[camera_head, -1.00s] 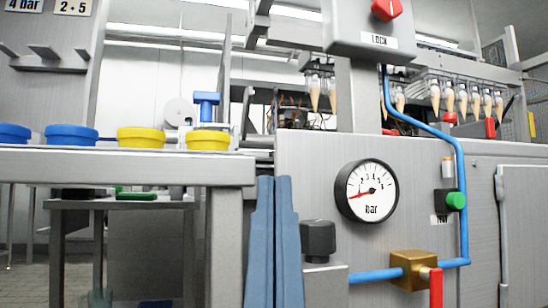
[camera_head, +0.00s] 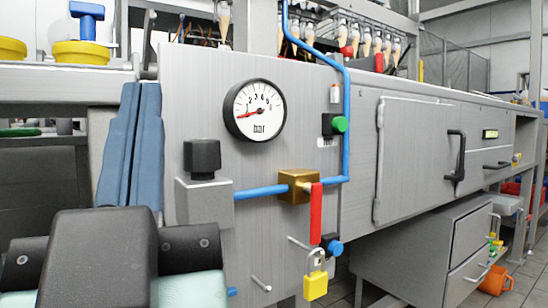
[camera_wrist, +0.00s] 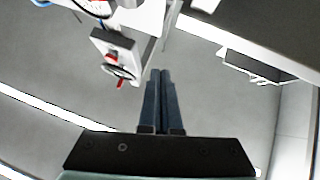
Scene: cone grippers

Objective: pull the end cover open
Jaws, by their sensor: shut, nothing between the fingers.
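A flat grey cover (camera_head: 405,150) closes the machine's side right of the gauge in the head view. It has a black bar handle (camera_head: 456,155) at its right edge and looks shut. I cannot tell for certain that this is the end cover. My gripper (camera_head: 141,88) is at the left, with its long blue-grey fingers pointing up and pressed together, empty. It is well to the left of the handle and apart from it. In the wrist view the shut fingers (camera_wrist: 161,72) point toward the ceiling, and the cover is not identifiable there.
The panel carries a pressure gauge (camera_head: 254,110), a blue pipe (camera_head: 347,120), a brass valve (camera_head: 296,186) with a red lever (camera_head: 316,213), and a yellow padlock (camera_head: 315,285). A drawer cabinet (camera_head: 440,255) stands below the cover. A table (camera_head: 60,85) is at left.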

